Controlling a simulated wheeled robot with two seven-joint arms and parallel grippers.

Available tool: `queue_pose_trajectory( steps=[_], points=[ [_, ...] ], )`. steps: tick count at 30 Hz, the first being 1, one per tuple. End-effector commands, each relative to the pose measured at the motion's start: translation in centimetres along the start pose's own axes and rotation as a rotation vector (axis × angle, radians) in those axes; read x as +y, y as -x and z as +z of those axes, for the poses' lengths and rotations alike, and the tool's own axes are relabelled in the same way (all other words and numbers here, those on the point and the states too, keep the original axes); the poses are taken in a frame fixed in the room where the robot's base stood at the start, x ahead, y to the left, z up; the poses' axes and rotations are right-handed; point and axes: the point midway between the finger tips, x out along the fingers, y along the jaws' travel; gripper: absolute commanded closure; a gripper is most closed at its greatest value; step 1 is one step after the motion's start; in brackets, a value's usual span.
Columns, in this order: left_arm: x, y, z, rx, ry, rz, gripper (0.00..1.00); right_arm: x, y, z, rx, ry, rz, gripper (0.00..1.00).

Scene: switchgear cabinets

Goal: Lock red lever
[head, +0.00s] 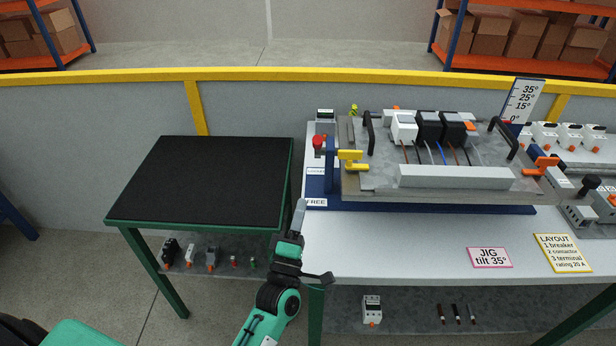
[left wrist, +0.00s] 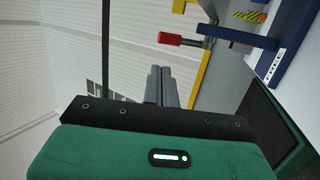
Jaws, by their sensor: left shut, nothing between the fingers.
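The red lever (head: 318,142) stands at the left end of the tilting jig, beside a blue upright, above a small upper label and a "FREE" label (head: 316,202). In the left wrist view its red cylindrical grip (left wrist: 170,39) shows near the top, beyond my fingers. My left gripper (head: 300,204) is shut and empty, below the lever near the left edge of the white table. Its closed fingers also show in the left wrist view (left wrist: 160,72), apart from the lever. My right gripper is not in view.
The jig plate (head: 375,172) carries breakers and wires, with yellow (head: 351,160) and orange (head: 543,166) clamps at its sides. An empty black-topped table (head: 205,180) stands at left. An angle scale (head: 522,101) stands behind the jig. The white table's front is mostly clear.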

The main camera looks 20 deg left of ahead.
Motion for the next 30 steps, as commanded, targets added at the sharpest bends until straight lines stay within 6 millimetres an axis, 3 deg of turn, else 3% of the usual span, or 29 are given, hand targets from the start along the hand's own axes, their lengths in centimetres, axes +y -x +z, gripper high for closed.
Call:
queue_pose_trajectory(
  steps=[18, 24, 30],
  points=[
    [0.5, -11.2, 0.0, 0.0, 0.0, 0.001, 1.0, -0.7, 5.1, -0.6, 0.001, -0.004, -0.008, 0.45],
    [0.2, -13.1, 0.0, 0.0, -0.001, 0.0, 1.0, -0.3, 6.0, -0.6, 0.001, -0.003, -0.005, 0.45],
    [0.1, -13.6, 0.0, 0.0, 0.0, 0.001, 1.0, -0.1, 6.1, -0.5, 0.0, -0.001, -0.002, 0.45]
  ],
)
